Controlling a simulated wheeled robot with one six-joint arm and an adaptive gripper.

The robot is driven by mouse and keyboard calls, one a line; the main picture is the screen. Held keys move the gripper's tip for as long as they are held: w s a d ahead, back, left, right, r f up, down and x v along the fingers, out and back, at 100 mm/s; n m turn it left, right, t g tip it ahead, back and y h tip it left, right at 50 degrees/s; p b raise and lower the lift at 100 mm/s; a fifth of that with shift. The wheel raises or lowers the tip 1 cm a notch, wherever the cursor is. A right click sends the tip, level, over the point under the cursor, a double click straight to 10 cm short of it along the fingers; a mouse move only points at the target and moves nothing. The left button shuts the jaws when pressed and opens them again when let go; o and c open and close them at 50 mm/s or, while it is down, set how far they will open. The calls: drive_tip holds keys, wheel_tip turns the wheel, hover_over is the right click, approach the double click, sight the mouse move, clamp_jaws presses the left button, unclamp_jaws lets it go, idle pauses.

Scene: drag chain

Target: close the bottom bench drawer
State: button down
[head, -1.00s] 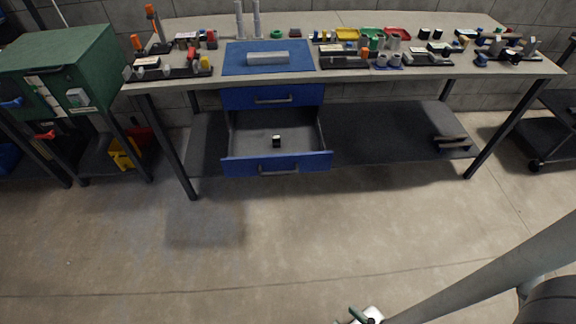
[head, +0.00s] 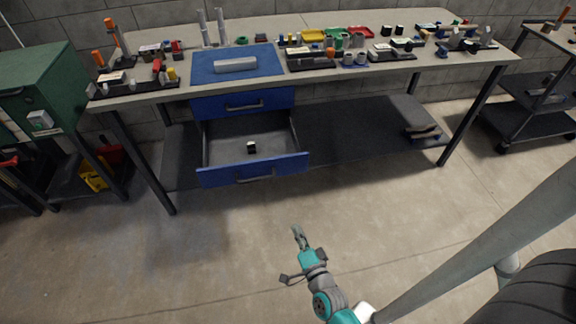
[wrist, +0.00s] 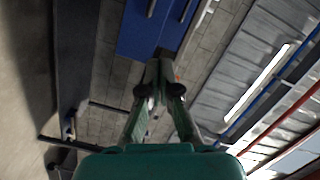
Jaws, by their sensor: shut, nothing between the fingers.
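The bottom bench drawer (head: 254,168) is pulled out under the bench, with a blue front and a grey inside. A small dark object with a white top (head: 251,147) lies in it. The blue upper drawer (head: 243,103) above it is shut. My gripper (head: 297,232) is over the floor in front of the drawer, to its lower right in the head view, apart from it. Its fingers are together and empty. In the wrist view my gripper (wrist: 160,85) points toward blue drawer surfaces (wrist: 155,25), which appear turned on their side.
The workbench top (head: 300,75) carries many tools and small parts. A dark lower shelf (head: 350,135) runs right of the drawers. A green cabinet (head: 40,90) stands at left, a dark cart (head: 530,110) at right. The floor in front is clear.

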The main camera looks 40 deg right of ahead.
sight(287, 160)
drive_tip(key=w+d+m+h, duration=0.1)
drive_tip(key=w+d+m, duration=0.1)
drive_tip(key=w+d, duration=0.3)
drive_tip(key=w+d+m+h, duration=0.1)
drive_tip(key=w+d+m, duration=0.1)
drive_tip(key=w+d, duration=0.4)
drive_tip(key=w+d+m, duration=0.2)
drive_tip(key=w+d, duration=0.4)
drive_tip(key=w, duration=0.4)
drive_tip(key=shift+w+f+g+h, duration=0.15)
drive_tip(key=shift+f+g+h, duration=0.15)
drive_tip(key=shift+g+h, duration=0.1)
drive_tip(key=shift+d, duration=0.1)
